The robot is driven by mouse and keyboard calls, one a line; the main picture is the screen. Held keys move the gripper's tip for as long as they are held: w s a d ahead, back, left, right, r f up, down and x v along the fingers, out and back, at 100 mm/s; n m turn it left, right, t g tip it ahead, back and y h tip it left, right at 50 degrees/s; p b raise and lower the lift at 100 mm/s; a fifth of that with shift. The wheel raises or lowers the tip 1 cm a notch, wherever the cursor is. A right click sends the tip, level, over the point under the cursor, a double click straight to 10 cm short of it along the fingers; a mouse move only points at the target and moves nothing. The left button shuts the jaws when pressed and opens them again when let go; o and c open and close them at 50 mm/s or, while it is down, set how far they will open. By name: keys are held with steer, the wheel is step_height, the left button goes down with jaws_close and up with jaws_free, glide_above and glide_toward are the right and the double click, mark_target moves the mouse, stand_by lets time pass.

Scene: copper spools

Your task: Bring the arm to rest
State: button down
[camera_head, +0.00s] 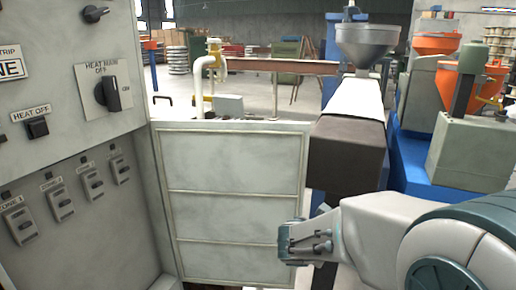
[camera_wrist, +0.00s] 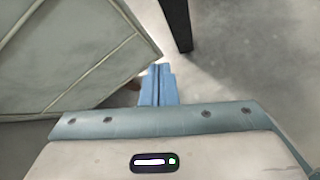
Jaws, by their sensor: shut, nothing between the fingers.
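My arm reaches in from the lower right of the head view. My gripper (camera_head: 291,243) is at its end, in front of the lower right part of a pale panelled cabinet. In the wrist view my gripper (camera_wrist: 158,84) shows as two blue fingers side by side, closed together with nothing between them. They point out over the grey floor (camera_wrist: 240,60), and the corner of the panelled cabinet is close on their left.
A control panel (camera_head: 110,85) with switches fills the left. The panelled cabinet (camera_head: 237,215) stands in the middle. A machine with a grey hopper (camera_head: 366,45) is behind my arm, and a grey-green unit (camera_head: 470,150) is at right. A dark post (camera_wrist: 177,22) rises ahead in the wrist view.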

steer(key=s+d+r+m+g+h+p, duration=0.1)
steer(key=s+d+r+m+p, duration=0.35)
steer(key=r+m, duration=0.35)
steer(key=s+a+r+m+g+y+p, duration=0.1)
steer(key=s+r+m+p, duration=0.4)
steer(key=m, duration=0.5)
steer(key=s+a+r+m+g+y+p, duration=0.2)
steer(key=s+r+m+p, duration=0.4)
steer(key=s+m, duration=0.4)
steer(key=shift+s+r+g+y, duration=0.15)
steer(key=shift+r+g+y, duration=0.25)
steer(key=shift+g+y, duration=0.35)
